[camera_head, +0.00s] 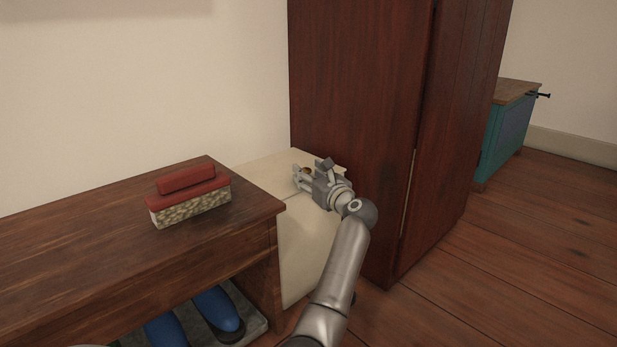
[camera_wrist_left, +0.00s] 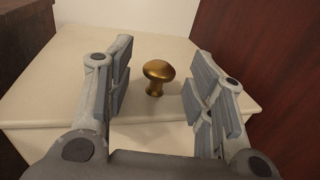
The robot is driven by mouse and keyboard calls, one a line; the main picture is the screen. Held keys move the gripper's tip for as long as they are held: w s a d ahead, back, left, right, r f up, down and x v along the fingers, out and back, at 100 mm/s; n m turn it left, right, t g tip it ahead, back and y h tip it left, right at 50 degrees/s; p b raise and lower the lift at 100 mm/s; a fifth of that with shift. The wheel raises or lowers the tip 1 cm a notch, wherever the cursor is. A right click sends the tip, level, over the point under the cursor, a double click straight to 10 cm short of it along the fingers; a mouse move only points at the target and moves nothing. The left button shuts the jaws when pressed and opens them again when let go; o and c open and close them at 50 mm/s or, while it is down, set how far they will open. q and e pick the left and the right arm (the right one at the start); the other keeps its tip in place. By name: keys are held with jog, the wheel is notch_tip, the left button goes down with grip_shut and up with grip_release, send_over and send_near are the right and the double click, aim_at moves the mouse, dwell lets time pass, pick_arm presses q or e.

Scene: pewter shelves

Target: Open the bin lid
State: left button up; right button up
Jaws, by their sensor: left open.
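The cream bin (camera_head: 303,252) stands between the wooden bench and the dark red wardrobe. Its lid (camera_head: 262,174) lies flat and closed on top. A round brass knob (camera_wrist_left: 157,76) stands up from the lid; in the head view only a bit of it (camera_head: 307,170) shows past the fingers. My left gripper (camera_head: 311,171) is open over the lid. In the left wrist view its two fingers (camera_wrist_left: 158,86) stand on either side of the knob, apart from it, with the knob a little ahead between them. My right gripper is not in view.
The wooden bench (camera_head: 75,240) on the left holds a red-backed brush (camera_head: 188,205); blue shoes (camera_head: 217,306) sit beneath it. The tall wardrobe (camera_head: 365,130) rises close to the bin's right side. A teal cabinet (camera_head: 502,140) stands farther back. The floor at right is clear.

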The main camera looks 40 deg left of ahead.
pick_arm(q)
jog(key=shift+w+a, duration=0.15)
jog(key=shift+a, duration=0.25)
jog(key=shift+c, duration=0.3)
grip_shut()
jog(key=shift+r, duration=0.1)
